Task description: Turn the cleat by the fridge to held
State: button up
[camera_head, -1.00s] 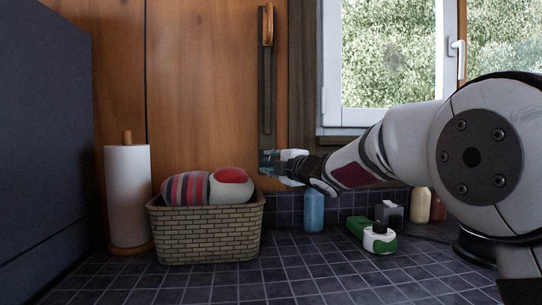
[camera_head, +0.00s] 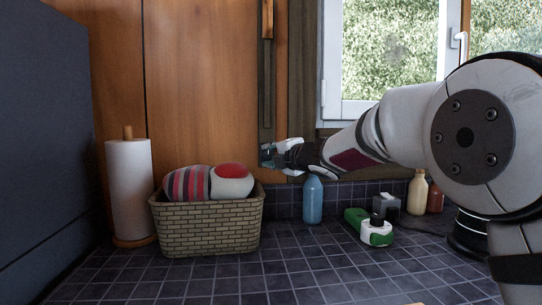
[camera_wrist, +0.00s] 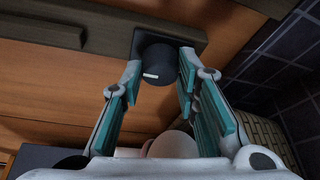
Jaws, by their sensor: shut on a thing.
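The cleat (camera_wrist: 158,65) is a dark round knob with a short white mark, on a square dark plate on the wooden wall. In the wrist view it sits between the two teal-padded fingers of my gripper (camera_wrist: 157,75), which is shut on it. In the head view my gripper (camera_head: 267,155) is at the lower end of a dark vertical strip (camera_head: 267,90), and it hides the cleat there. The white mark points to the left in the wrist view. The large dark body of the fridge (camera_head: 45,150) stands at the far left.
Below my gripper stands a basket (camera_head: 205,230) with a striped cushion-like thing (camera_head: 190,184). A paper towel roll (camera_head: 130,190) is left of it. The front tiles are mostly clear.

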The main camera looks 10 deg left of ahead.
jog(key=o, duration=1.2)
jog(key=shift+a+f, duration=0.1)
jog(key=shift+c, duration=0.2)
jog(key=shift+s, duration=0.1)
jog(key=shift+s+d, duration=0.2)
jog(key=shift+d, duration=0.1)
jog(key=v, duration=1.1)
jog(key=shift+s, duration=0.15)
